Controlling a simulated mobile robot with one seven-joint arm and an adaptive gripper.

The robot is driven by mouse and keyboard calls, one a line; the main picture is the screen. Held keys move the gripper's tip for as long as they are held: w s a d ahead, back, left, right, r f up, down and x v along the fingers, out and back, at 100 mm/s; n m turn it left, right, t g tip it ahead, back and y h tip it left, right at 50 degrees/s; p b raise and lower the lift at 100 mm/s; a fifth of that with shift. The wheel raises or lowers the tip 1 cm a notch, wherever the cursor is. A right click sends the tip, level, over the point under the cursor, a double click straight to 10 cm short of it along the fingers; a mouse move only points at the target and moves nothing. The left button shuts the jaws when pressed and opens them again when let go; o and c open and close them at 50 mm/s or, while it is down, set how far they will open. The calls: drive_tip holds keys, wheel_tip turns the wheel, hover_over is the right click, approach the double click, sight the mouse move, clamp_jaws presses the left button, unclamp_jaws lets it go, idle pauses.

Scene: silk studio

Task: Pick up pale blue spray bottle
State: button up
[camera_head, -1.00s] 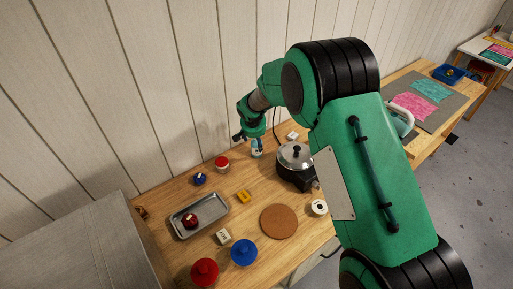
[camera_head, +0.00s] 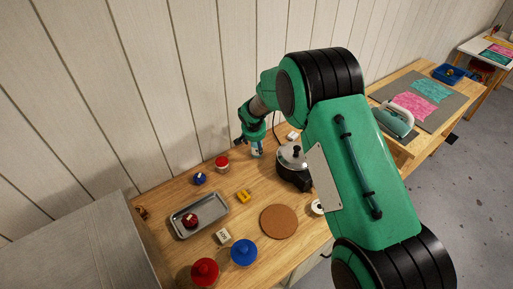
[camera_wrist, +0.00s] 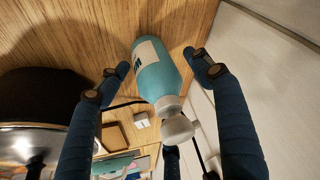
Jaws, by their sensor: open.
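The pale blue spray bottle (camera_wrist: 158,78) shows in the wrist view, with a white label and a pale nozzle (camera_wrist: 178,128). It stands on the wooden table near the wall. My gripper (camera_wrist: 155,78) is open, with a dark blue finger on each side of the bottle; I cannot tell whether either finger touches it. In the head view my gripper (camera_head: 249,147) is at the back of the table, over the bottle (camera_head: 257,151), which is small and partly hidden there.
A pot with a lid (camera_head: 293,159) stands close to the right of the bottle in the head view. A metal tray (camera_head: 213,222), a cork mat (camera_head: 279,221), red jar (camera_head: 205,271) and blue jar (camera_head: 243,252) lie nearer. The panelled wall (camera_head: 150,90) is close behind.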

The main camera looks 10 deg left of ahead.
drive_tip(key=c, duration=1.3)
drive_tip(key=shift+r, duration=0.15)
drive_tip(key=shift+w+r, duration=0.1)
drive_tip(key=shift+r, duration=1.45)
drive_tip(key=shift+s+d+r, duration=0.1)
drive_tip(key=shift+s+r, duration=0.05)
drive_tip(key=shift+s, duration=0.15)
drive_tip(key=s+d, duration=0.3)
drive_tip(key=s, duration=0.4)
drive_tip(key=s+d+r+b, duration=0.1)
drive_tip(key=s+d, duration=0.1)
drive_tip(key=s, duration=0.5)
drive_tip(key=shift+s+d+r, duration=0.15)
drive_tip(key=shift+d+r, duration=0.05)
drive_tip(key=shift+d, duration=0.2)
